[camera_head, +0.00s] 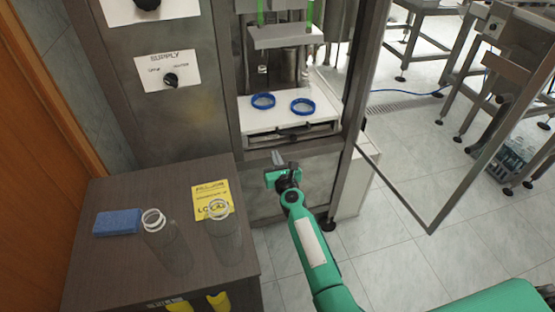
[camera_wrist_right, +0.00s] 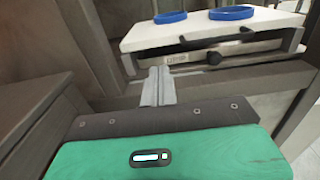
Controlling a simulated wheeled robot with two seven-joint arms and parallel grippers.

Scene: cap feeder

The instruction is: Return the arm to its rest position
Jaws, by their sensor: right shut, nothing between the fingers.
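My right arm is green and reaches up from the bottom of the head view. Its gripper (camera_head: 278,158) is in front of the feeder machine, just below the white platform (camera_head: 322,123). In the right wrist view the two grey fingers of the gripper (camera_wrist_right: 158,84) are together with nothing between them, and the platform (camera_wrist_right: 150,36) lies beyond them. Two blue rings, a left one (camera_head: 263,101) and a right one (camera_head: 302,106), lie on the platform, apart from the gripper. My left gripper is not in view.
A dark table (camera_head: 110,268) at the left holds a blue sponge (camera_head: 117,222), two clear jars (camera_head: 167,245) (camera_head: 222,235) and a yellow sign (camera_head: 207,192). The machine's framed door (camera_head: 405,198) stands open at the right. Tiled floor (camera_head: 400,260) lies beyond.

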